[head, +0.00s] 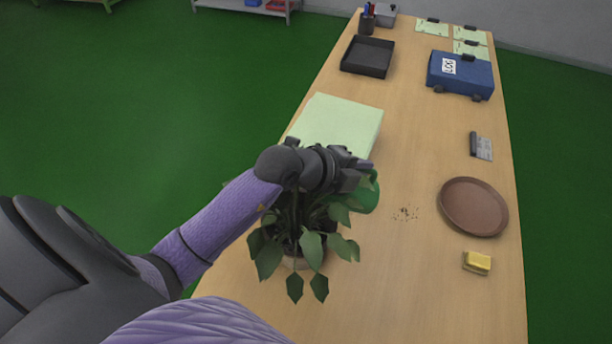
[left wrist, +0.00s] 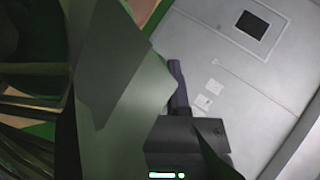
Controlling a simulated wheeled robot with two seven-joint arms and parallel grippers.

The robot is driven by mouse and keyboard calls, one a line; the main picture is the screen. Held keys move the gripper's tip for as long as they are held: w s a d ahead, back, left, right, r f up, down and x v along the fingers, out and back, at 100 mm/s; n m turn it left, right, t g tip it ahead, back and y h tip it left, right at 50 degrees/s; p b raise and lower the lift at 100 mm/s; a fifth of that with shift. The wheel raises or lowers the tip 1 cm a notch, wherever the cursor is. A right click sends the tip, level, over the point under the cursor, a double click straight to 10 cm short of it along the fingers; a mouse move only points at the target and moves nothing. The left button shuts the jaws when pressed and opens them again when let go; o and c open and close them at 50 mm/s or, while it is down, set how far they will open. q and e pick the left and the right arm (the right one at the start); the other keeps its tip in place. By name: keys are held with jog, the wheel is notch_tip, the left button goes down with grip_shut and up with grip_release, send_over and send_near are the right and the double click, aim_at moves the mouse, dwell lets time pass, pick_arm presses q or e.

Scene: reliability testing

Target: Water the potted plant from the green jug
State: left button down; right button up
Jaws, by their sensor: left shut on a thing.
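The potted plant (head: 312,245) stands on the table at the near left, its leaves hanging over a pot that is mostly hidden. My left gripper (head: 362,172) is above and behind the plant, shut on the green jug (head: 367,196). Only part of the jug shows to the right of the leaves; its spout and its exact tilt are hidden. In the left wrist view, large dark green shapes fill the left side, and a gripper finger (left wrist: 180,90) shows near the middle. My right gripper is not in view.
A brown round saucer (head: 473,206), a yellow sponge (head: 477,262) and scattered soil (head: 405,214) lie right of the plant. A pale green paper stack (head: 340,122) is behind. A black tray (head: 368,56) and a blue box (head: 461,75) stand farther back. The front middle table is clear.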

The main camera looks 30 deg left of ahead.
aim_at(370, 179)
pick_arm(q)
jog(key=shift+r, duration=0.1)
jog(key=w+d+g+y+p, duration=0.1)
jog(key=p, duration=0.2)
jog(key=f+g+y+p, duration=0.1)
jog(key=p, duration=0.2)
jog(key=shift+w+d+f, duration=0.25)
jog(key=shift+w+d, duration=0.1)
jog(key=shift+w+d+f+m+g+y, duration=0.15)
jog(key=shift+f+g+y, duration=0.1)
jog(key=shift+f, duration=0.2)
jog(key=shift+d+f+m+g+y, duration=0.15)
jog(key=shift+f+y, duration=0.1)
jog(key=shift+f, duration=0.15)
jog(key=shift+a+f, duration=0.15)
jog(key=shift+f, duration=0.1)
jog(key=shift+w+d+f+g+y, duration=0.2)
jog(key=shift+d+f+g+y, duration=0.1)
jog(key=shift+d+f, duration=0.05)
jog(key=shift+w+d+f+g+y+b, duration=0.3)
jog(key=shift+d+f+g+y+b, duration=0.1)
jog(key=shift+d+f+b, duration=0.4)
jog(key=shift+m, duration=0.3)
